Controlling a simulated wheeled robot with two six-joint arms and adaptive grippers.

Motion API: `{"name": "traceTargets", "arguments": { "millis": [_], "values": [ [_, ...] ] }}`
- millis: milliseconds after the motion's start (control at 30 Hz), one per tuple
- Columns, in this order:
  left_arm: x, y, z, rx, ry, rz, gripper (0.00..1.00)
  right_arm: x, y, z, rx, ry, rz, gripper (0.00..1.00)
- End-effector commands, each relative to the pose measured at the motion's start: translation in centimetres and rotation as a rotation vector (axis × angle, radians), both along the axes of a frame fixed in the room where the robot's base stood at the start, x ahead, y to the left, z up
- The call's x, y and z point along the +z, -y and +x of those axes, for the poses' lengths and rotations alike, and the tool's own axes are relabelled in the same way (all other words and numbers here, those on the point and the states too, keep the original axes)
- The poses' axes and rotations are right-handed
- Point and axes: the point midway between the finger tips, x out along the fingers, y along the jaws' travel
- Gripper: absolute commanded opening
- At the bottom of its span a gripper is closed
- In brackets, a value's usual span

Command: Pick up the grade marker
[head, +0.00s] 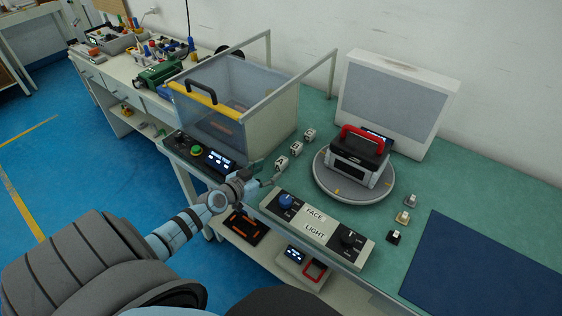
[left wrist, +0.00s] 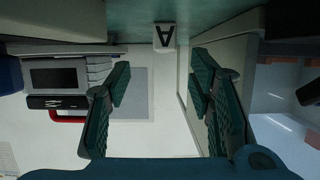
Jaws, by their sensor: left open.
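Three small white blocks with dark marks stand in a row on the green bench top: a near one (head: 281,163), a middle one (head: 296,149) and a far one (head: 309,135). In the left wrist view, a white marker with a black letter A (left wrist: 165,37) appears upside down, beyond the gap between my fingers. My left gripper (head: 266,174) is just short of the near block in the head view. In the left wrist view my left gripper (left wrist: 160,88) is open, with nothing between its fingers. My right gripper is not in view.
A clear-walled chamber (head: 262,124) with a yellow-edged lid stands left of the blocks. A FACE/LIGHT control panel (head: 316,224) lies at the bench's front edge. A round turntable (head: 325,187) carries a red-handled device (head: 358,163). Several small knobbed pieces (head: 403,217) sit beside a blue mat (head: 485,265).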

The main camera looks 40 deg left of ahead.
Motion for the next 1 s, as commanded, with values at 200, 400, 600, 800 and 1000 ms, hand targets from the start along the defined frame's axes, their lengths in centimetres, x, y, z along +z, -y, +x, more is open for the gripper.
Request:
{"name": "traceTargets", "arguments": {
  "millis": [200, 400, 600, 800, 1000],
  "values": [
    [-1.5, -0.3, 3.1, 0.0, 0.004, 0.001, 0.48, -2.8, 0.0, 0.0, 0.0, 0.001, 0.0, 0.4],
    [-2.6, -0.8, 6.5, 0.0, 0.004, 0.0, 0.48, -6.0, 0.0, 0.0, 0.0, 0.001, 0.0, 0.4],
    [-2.2, -0.7, 6.9, -0.002, 0.001, -0.002, 0.48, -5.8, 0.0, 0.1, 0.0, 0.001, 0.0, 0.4],
    [-2.1, -0.8, 6.8, 0.0, 0.002, 0.0, 0.23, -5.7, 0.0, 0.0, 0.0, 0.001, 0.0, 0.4],
    [-2.1, -0.8, 6.8, 0.0, 0.002, 0.0, 0.01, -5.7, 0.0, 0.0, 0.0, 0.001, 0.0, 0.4]
  ]
}}
